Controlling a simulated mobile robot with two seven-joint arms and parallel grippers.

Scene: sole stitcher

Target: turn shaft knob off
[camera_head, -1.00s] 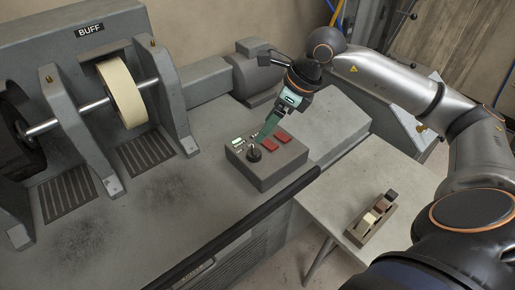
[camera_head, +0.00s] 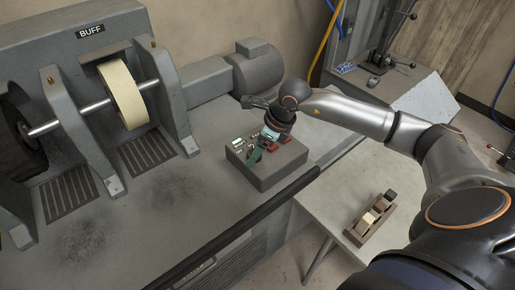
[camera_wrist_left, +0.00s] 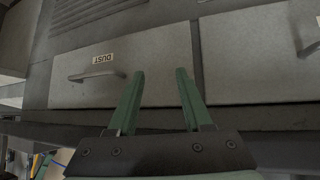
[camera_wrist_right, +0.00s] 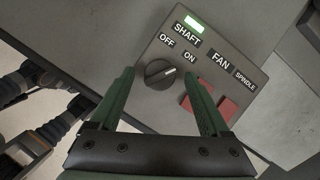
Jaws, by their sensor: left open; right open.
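The shaft knob (camera_wrist_right: 160,74) is a round dark dial on the grey control box (camera_head: 262,176). Its pale mark points up and right, toward the ON label (camera_wrist_right: 190,57) and away from the OFF label (camera_wrist_right: 167,40). The lamp by the SHAFT label (camera_wrist_right: 194,23) glows green. My right gripper (camera_wrist_right: 159,74) is open, pointing down over the box, with the knob showing between its fingertips; I cannot tell whether they touch it. In the head view my right gripper (camera_head: 256,152) hides the knob. My left gripper (camera_wrist_left: 159,72) is open and empty, seen only in its wrist view.
Red buttons (camera_wrist_right: 228,108) sit beside the knob, partly behind a right finger. A buffing wheel (camera_head: 121,93) on a shaft stands left of the box. A drawer labelled DUST (camera_wrist_left: 130,80) faces my left gripper. A small block rack (camera_head: 370,220) stands on the side table.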

